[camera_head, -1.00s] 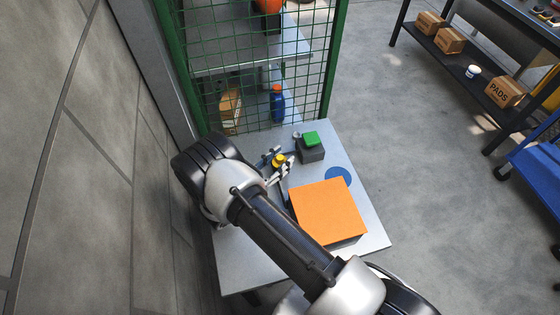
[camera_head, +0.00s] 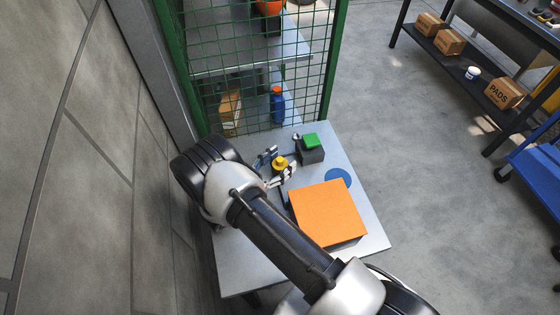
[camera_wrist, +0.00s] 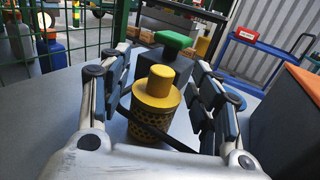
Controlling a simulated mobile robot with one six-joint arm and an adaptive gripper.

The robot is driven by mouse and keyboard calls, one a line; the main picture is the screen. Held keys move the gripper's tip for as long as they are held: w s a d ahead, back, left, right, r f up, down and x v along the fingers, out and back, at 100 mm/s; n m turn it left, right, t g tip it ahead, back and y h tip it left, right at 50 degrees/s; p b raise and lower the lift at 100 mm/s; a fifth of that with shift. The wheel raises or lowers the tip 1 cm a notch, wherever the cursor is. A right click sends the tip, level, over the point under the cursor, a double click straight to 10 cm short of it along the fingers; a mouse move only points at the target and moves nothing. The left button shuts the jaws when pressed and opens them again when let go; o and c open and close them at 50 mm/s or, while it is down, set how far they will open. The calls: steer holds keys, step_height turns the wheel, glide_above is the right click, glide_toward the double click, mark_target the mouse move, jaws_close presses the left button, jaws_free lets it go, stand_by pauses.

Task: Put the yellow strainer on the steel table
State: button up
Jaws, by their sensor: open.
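The yellow strainer (camera_wrist: 156,105), a capped cylinder with a perforated lower body, stands upright on the steel table (camera_head: 240,265). It also shows in the head view (camera_head: 280,162). My gripper (camera_head: 276,163) is open, with one finger on each side of the strainer; it also shows in the wrist view (camera_wrist: 165,95). A gap shows between the strainer and each finger pad. A dark curved strip crosses the strainer's lower body in the wrist view; I cannot tell what it belongs to.
A dark block with a green top (camera_head: 311,145) stands just behind the strainer. A large orange-topped box (camera_head: 328,212) and a blue disc (camera_head: 338,178) are to the right. A green mesh cage (camera_head: 255,60) stands at the table's back. Bare table lies at the front left.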

steer(key=p+v, duration=0.1)
steer(key=v, duration=0.6)
steer(key=shift+s+a, duration=0.1)
steer(key=shift+a, duration=0.05)
steer(key=s+d+r+m+g+y, duration=0.25)
steer(key=d+r+m+g, duration=0.4)
steer(key=r, duration=0.45)
steer(key=s+d+r+m+g+y, duration=0.1)
steer(key=s+d+r+m+g, duration=0.3)
steer(key=d+r+m, duration=0.55)
steer(key=s+r+m+t+y, duration=0.3)
steer(key=s+r+m+y, duration=0.7)
steer(key=s+r, duration=0.3)
steer(key=s, duration=0.3)
steer(key=shift+s, duration=0.25)
steer(key=shift+c, duration=0.6)
